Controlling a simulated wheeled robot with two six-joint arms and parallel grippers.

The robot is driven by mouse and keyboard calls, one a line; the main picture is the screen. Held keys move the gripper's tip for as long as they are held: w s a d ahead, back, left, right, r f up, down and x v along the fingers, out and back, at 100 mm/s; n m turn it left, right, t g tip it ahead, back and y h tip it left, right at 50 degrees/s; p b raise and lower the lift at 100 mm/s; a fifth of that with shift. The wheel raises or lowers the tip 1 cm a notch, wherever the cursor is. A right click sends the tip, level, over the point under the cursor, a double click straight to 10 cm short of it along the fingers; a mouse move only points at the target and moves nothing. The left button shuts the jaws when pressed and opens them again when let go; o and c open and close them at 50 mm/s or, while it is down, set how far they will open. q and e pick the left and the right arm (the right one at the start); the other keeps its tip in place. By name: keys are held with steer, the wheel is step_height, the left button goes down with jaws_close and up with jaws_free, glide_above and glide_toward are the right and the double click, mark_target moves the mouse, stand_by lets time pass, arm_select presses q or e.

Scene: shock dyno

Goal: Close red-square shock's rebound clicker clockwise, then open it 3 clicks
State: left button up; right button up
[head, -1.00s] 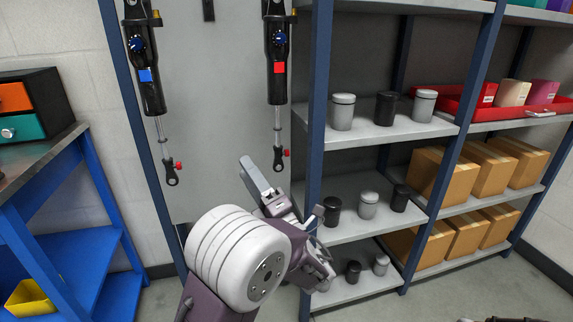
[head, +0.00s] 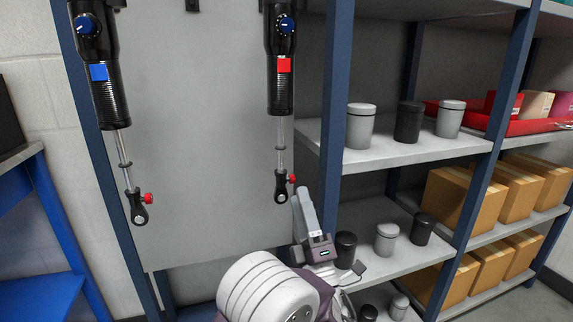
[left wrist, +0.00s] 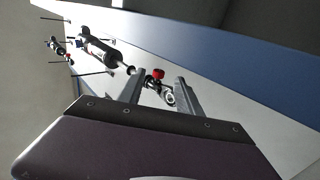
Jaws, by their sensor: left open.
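The red-square shock (head: 281,90) hangs upright on the grey panel, with a blue dial above its red square (head: 284,65). Its small red rebound knob (head: 292,178) sits at the lower end, just above the eyelet (head: 281,197). My left gripper (head: 302,192) is just below and right of that knob, seen nearly edge-on, so one finger hides the other. In the left wrist view its two fingers (left wrist: 159,78) are apart, and the red knob (left wrist: 158,73) and eyelet (left wrist: 168,98) appear between them. Contact cannot be told. My right gripper is out of view.
The blue-square shock (head: 103,85) hangs to the left with its own red knob (head: 149,198). A blue rack post (head: 336,110) stands close right of the red-square shock. Shelves (head: 395,148) behind it hold canisters and boxes. The panel between the shocks is clear.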

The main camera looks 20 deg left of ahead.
mark_target(293, 178)
arm_select(q)
steer(key=p+x, duration=0.1)
steer(key=p, duration=0.1)
steer(key=p+x, duration=0.4)
steer(key=p, duration=0.1)
steer(key=shift+s+r, duration=0.15)
steer(key=shift+r, duration=0.35)
steer(key=shift+w+a+b, duration=0.4)
steer(key=shift+w+b, duration=0.1)
steer(key=shift+b, duration=0.55)
steer(key=x, duration=0.2)
steer(key=shift+w+r, duration=0.2)
jaws_close()
steer(key=shift+r, duration=0.1)
